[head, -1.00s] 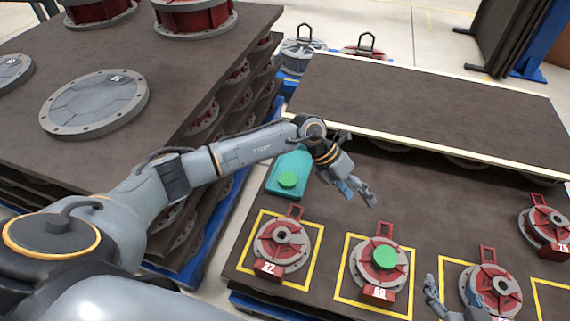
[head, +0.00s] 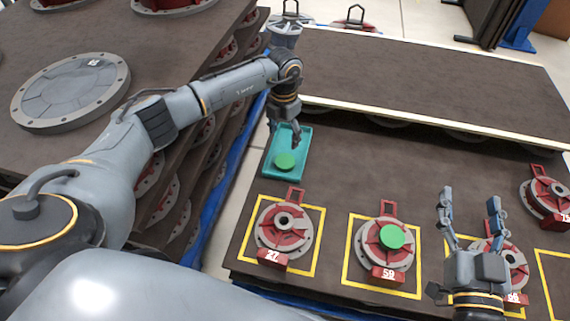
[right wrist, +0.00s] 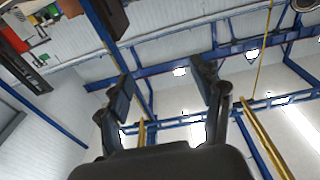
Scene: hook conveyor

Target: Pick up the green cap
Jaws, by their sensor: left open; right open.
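One green cap (head: 285,161) lies in the teal tray (head: 301,168) at the table's left end. Another green cap (head: 391,236) sits on the red-and-grey part marked 59 (head: 374,258). My left gripper (head: 285,134) is open over the far part of the tray, just beyond the first cap, pointing down; part of the tray is hidden behind it. I cannot tell its exact height. My right gripper (head: 468,207) is open and empty, fingers up, in front of another red part (head: 515,257). In the right wrist view the open fingers (right wrist: 168,95) have nothing between them.
A red part (head: 283,224) without a cap stands in a yellow square at the left, and another red part (head: 547,196) at the right. A stack with grey and red flanges is at the left. The dark table middle is clear. A raised panel (head: 430,90) lies behind.

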